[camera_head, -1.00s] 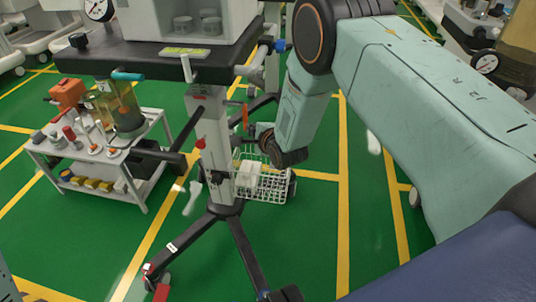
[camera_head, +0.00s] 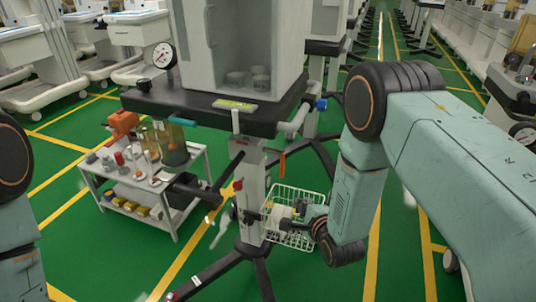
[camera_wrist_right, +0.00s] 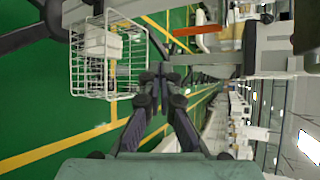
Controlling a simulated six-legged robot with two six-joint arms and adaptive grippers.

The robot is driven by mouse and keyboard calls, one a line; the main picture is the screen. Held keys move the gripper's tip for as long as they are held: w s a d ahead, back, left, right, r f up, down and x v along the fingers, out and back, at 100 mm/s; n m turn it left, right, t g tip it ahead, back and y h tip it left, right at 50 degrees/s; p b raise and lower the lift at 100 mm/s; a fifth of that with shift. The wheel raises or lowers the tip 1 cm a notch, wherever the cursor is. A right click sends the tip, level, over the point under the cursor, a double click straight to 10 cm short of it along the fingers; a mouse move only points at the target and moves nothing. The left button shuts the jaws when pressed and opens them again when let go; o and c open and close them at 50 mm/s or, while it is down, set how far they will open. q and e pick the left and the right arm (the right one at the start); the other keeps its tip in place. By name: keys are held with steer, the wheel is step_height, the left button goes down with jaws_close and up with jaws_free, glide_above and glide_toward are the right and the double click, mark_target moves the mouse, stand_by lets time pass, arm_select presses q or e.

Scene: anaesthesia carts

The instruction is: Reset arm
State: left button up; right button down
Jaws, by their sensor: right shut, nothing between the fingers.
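My right arm reaches in from the right of the head view, bent downward at its teal wrist links. My right gripper (camera_head: 296,224) is partly visible at the end of it, close in the picture to a white wire basket (camera_head: 318,201) on the cart's column. In the right wrist view the black fingers (camera_wrist_right: 160,76) meet at their tips, shut and empty. The basket (camera_wrist_right: 76,66) is left of the fingertips there, with a white object (camera_wrist_right: 102,43) in it. Part of my left arm shows at the left edge of the head view; its gripper is out of frame.
An anaesthesia cart with a dark shelf (camera_head: 190,108) and a grey column (camera_head: 250,190) stands in the middle. A white trolley (camera_head: 180,220) with bottles and small items stands left of it. More carts line the back. Green floor is open at the lower right.

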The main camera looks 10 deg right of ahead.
steer(key=s+f+n+g, duration=0.3)
steer(key=s+f+n, duration=0.1)
steer(key=s+n, duration=0.35)
steer(key=s+f+n+g, duration=0.4)
steer(key=s+n, duration=0.3)
steer(key=s, duration=0.2)
steer(key=s+r+n+g+p, duration=0.2)
steer(key=s+n+g, duration=0.4)
steer(key=s, duration=1.6)
steer(key=shift+s+d+h+p, duration=0.15)
steer(key=shift+s+h+p, duration=0.15)
steer(key=shift+h+p, duration=0.1)
steer(key=shift+w, duration=0.1)
